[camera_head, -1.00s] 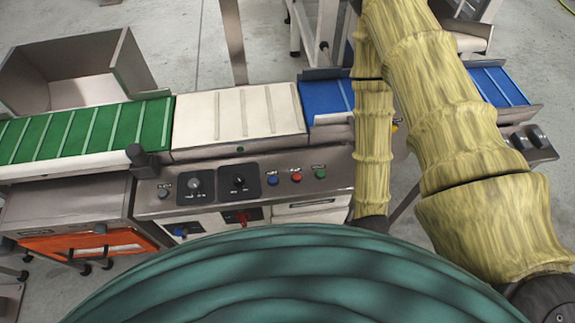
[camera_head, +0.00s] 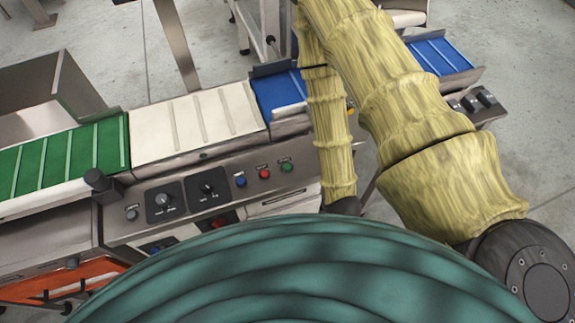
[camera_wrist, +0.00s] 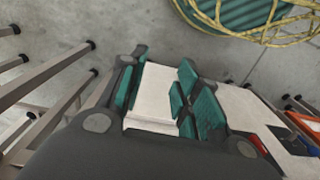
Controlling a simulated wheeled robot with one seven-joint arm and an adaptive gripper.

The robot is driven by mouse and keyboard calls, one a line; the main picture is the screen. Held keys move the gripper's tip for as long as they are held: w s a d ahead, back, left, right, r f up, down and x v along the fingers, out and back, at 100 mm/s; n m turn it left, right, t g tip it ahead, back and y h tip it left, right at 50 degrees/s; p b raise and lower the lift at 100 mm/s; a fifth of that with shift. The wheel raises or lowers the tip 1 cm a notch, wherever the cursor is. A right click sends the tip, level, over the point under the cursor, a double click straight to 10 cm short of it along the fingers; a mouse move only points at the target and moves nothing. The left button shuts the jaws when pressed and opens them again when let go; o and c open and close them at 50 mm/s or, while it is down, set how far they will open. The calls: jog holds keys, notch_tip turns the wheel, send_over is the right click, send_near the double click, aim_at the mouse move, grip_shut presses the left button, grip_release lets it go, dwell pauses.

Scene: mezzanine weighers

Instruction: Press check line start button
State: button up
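The control panel (camera_head: 150,226) runs along the front of the conveyor in the head view. It bears a blue button (camera_head: 240,181), a red button (camera_head: 264,174) and a green button (camera_head: 286,167), in a row to the right of two black dials. Their labels are too small to read. My gripper (camera_wrist: 163,78) shows in the wrist view with its teal finger pads apart. A pale surface shows between them, and I see nothing gripped. In the head view my arm reaches up past the buttons' right side, and the gripper is out of sight.
A green belt (camera_head: 65,160), a white belt (camera_head: 195,125) and a blue belt (camera_head: 278,92) lie behind the panel. A grey bin (camera_head: 48,88) stands at the left. A black knob (camera_head: 97,180) sticks up at the panel's left end. Open floor (camera_head: 530,110) lies at the right.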

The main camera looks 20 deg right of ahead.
grip_shut()
dwell(1.1)
